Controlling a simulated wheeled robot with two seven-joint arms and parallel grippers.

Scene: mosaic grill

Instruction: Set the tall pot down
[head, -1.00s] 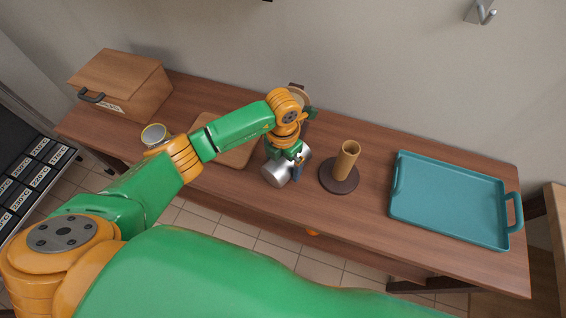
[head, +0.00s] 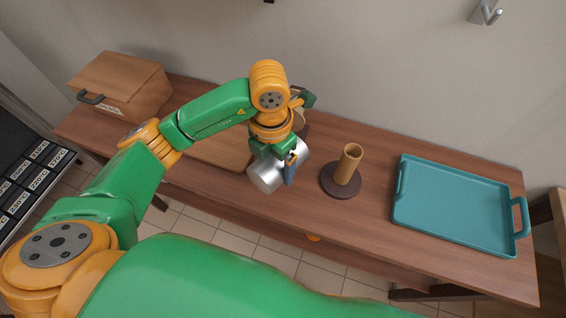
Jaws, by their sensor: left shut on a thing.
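The tall pot, a plain silver cylinder (head: 266,178), is in the head view, left of centre near the table's front edge. It is strongly tilted, with one round end facing the lower left. My left gripper (head: 289,164) is shut on it, with a blue-tipped finger across its side near the upper right end. The fingers partly hide the pot. I cannot tell whether it touches the wooden table (head: 370,215) or hangs just above it. My right gripper is not in view.
A brown upright holder on a round dark base (head: 337,190) stands just right of the pot. A teal tray (head: 455,203) lies at the right. A wooden box (head: 125,82) and a partly hidden cutting board (head: 222,152) are at the left. A round tan thing is mostly hidden behind my wrist.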

